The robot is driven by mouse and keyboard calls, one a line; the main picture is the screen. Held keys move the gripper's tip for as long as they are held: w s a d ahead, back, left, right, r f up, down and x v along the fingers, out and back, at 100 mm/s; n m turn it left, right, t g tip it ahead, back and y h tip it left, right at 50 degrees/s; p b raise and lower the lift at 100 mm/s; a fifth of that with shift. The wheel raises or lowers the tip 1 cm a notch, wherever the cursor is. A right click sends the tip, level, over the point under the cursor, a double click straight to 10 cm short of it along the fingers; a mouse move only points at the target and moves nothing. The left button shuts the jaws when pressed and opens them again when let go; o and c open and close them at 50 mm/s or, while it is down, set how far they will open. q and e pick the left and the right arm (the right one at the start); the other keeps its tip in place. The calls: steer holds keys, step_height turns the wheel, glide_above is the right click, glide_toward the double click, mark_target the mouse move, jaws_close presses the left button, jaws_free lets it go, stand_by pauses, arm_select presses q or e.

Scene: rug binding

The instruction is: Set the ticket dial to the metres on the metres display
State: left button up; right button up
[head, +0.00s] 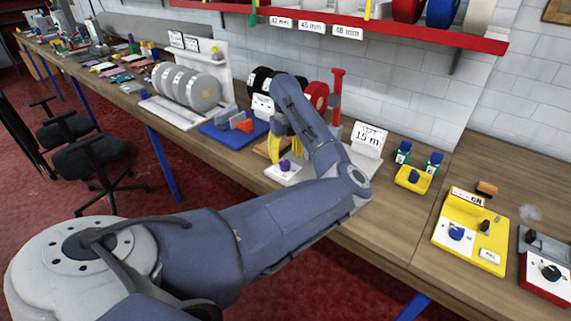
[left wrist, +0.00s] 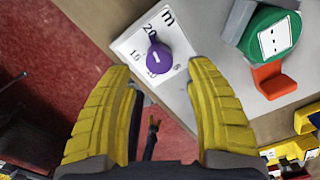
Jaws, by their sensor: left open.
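The ticket dial is a purple knob (head: 285,166) on a white plate (head: 276,175) at the bench's front edge. In the left wrist view the purple knob (left wrist: 158,60) shows large on its plate, with an m and printed numbers around it. Its narrow tip points up, near what looks like the 20. The metres display (head: 369,138) is a white sign reading 15 m. My left gripper (head: 285,153) has yellow fingers and hangs just above the knob. In the left wrist view its fingers (left wrist: 159,70) are apart, with nothing between them. My right gripper is out of view.
A green and orange part (left wrist: 270,38) sits beside the dial plate. A blue tray (head: 222,133) stands left of the dial. Yellow units (head: 470,232) stand right on the bench. A red shelf (head: 350,25) runs above.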

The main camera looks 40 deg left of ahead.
mark_target(285, 163)
arm_select(q)
steer(key=shift+f, duration=2.1)
jaws_close()
